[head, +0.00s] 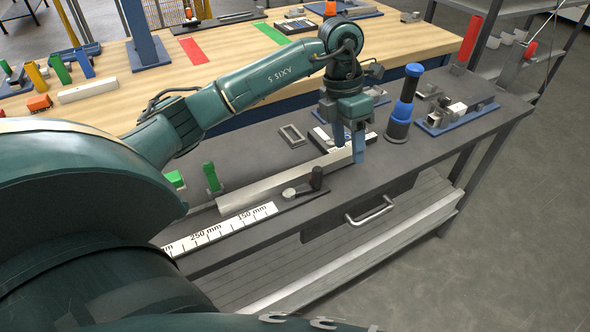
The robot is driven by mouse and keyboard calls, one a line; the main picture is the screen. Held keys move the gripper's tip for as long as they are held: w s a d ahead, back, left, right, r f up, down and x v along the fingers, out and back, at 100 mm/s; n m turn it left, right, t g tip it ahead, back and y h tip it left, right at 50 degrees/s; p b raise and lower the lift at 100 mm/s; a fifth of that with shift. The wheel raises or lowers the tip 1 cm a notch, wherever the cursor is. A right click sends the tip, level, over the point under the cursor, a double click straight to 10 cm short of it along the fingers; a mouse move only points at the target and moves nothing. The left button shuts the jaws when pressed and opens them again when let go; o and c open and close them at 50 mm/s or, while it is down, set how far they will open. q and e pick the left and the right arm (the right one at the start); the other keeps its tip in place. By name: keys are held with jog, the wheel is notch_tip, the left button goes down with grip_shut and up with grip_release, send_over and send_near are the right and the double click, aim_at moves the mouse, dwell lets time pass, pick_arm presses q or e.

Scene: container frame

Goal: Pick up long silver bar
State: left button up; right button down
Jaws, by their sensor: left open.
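The long silver bar (270,188) lies on the dark workbench, running from the lower left up to the right. My left gripper (348,150) points down at the bar's right part. It is open, with one blue-grey finger on the far side of the bar and the other at its near side. I cannot tell whether the fingers touch the bar. The gripper hides a little of the bar. My right gripper is not in view.
A white ruler strip (220,230) and a dark-handled tool (316,180) lie in front of the bar. Green pieces (212,178) stand behind its left end. A blue-and-black cylinder (404,105) stands to the right. A blue tray (455,120) holds metal parts farther right.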

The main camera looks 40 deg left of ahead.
pick_arm(q)
jog(key=a+r+n+y, duration=0.1)
jog(key=a+r+y, duration=0.15)
jog(key=a, duration=0.35)
send_over(320, 162)
jog(key=f, duration=0.6)
jog(key=shift+s+d+f, duration=0.1)
jog(key=shift+s+d, duration=0.05)
jog(key=shift+d, duration=0.2)
jog(key=shift+a+f+p, duration=0.2)
jog(key=shift+f+p, duration=0.2)
jog(key=shift+f, duration=1.2)
jog(key=shift+a+f+p, duration=0.15)
jog(key=shift+f+p, duration=0.25)
jog(key=shift+f, duration=1.15)
grip_shut()
